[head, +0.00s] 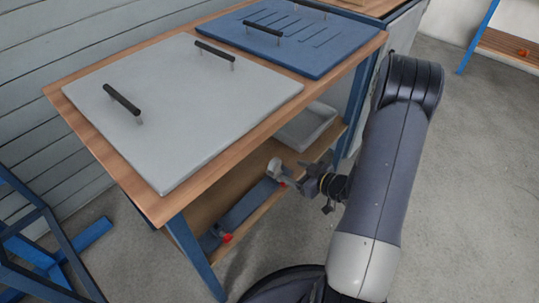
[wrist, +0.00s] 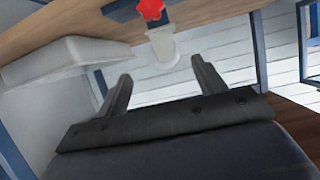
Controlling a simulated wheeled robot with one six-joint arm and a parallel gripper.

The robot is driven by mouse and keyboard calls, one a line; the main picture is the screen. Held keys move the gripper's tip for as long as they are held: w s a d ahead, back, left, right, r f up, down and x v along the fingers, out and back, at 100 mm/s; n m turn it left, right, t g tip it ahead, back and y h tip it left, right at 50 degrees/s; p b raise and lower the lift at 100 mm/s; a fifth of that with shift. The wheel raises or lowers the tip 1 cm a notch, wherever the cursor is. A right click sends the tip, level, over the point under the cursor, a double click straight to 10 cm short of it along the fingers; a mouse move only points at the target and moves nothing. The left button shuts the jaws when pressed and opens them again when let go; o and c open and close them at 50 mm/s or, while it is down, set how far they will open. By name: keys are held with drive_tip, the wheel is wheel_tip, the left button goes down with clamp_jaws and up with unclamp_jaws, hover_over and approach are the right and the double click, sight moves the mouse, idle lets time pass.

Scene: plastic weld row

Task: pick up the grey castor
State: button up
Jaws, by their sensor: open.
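The grey castor (head: 275,167) is a small pale grey piece at the lower shelf of the bench, just beyond my fingertips in the head view. In the wrist view the castor (wrist: 163,46) lies ahead of the gap between my fingers. A red knob-like piece (wrist: 151,9) shows right at its far end; I cannot tell whether it is part of it. My gripper (wrist: 161,70) is open, with nothing between the fingers. In the head view my gripper (head: 292,173) reaches in at the shelf's open side, close to the castor, partly hiding that area.
A light grey tray (head: 309,127) sits on the lower shelf (head: 250,164), behind the castor. Another red piece (head: 227,238) lies at the shelf's near end. The bench top (head: 170,203) overhangs the shelf, and a blue leg (head: 192,256) stands at the near corner. The floor to the right is clear.

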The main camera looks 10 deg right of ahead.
sight(280, 167)
drive_tip(key=b+x, duration=0.1)
drive_tip(key=x, duration=0.3)
drive_tip(key=shift+w+a+f, duration=0.15)
drive_tip(key=shift+w+a, duration=0.1)
drive_tip(key=shift+a+r+b+x, duration=0.1)
drive_tip(key=shift+b+x, duration=0.3)
drive_tip(key=shift+x, duration=0.55)
drive_tip(key=shift+a+r+b+x, duration=0.15)
drive_tip(key=shift+b+x, duration=0.25)
drive_tip(key=shift+x, duration=0.6)
drive_tip(key=shift+a+r+b+x, duration=0.1)
drive_tip(key=shift+b+x, duration=0.3)
drive_tip(key=shift+x, duration=0.55)
drive_tip(key=c, duration=1.2)
drive_tip(key=shift+o, duration=0.2)
